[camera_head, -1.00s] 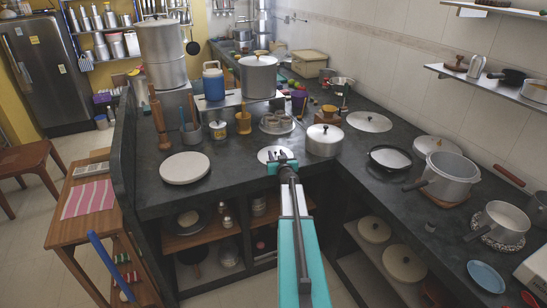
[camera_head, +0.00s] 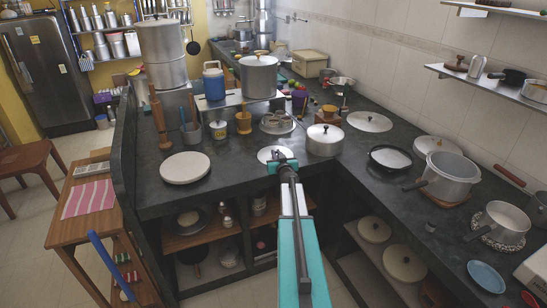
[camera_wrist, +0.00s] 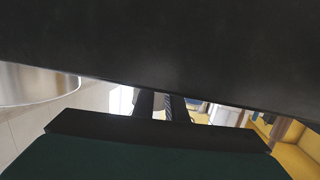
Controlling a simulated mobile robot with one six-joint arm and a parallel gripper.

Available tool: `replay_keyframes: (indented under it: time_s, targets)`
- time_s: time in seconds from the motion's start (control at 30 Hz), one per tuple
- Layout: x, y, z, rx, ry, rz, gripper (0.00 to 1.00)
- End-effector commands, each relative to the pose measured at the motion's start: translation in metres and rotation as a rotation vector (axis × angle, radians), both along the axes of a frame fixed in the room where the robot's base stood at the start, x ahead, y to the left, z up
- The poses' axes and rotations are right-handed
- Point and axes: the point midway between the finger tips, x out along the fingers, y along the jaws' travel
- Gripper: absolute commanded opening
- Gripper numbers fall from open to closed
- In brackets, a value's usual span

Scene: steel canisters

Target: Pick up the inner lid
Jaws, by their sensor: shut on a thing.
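A pale round disc (camera_head: 267,153), which looks like the inner lid, shows at the front edge of the dark counter. My gripper (camera_head: 281,160) is at its near right side and overlaps it in the head view. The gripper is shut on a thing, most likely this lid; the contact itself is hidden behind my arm. In the wrist view my dark fingers (camera_wrist: 160,106) show close together, and what lies between them cannot be made out.
A lidded steel pot (camera_head: 324,142) stands just right of the gripper. A round steel piece (camera_head: 277,123) lies behind, and a white round board (camera_head: 185,168) lies at left. The dark counter (camera_head: 240,178) has bare room between board and gripper. Open shelves lie below.

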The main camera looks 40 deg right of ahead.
Motion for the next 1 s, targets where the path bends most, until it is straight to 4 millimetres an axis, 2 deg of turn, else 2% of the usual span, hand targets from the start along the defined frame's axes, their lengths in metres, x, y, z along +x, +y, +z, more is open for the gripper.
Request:
replay_keyframes:
  time_s: [0.37,0.67,0.7,1.0]
  targets:
    - [0.0,0.0,0.007,0.0,0.0,0.0,0.0]
    - [-0.001,0.0,0.043,-0.001,-0.002,0.0,0.0]
    - [-0.005,0.006,0.036,0.001,-0.001,0.0,0.0]
    - [-0.028,0.034,0.039,-0.001,0.001,0.0,0.0]
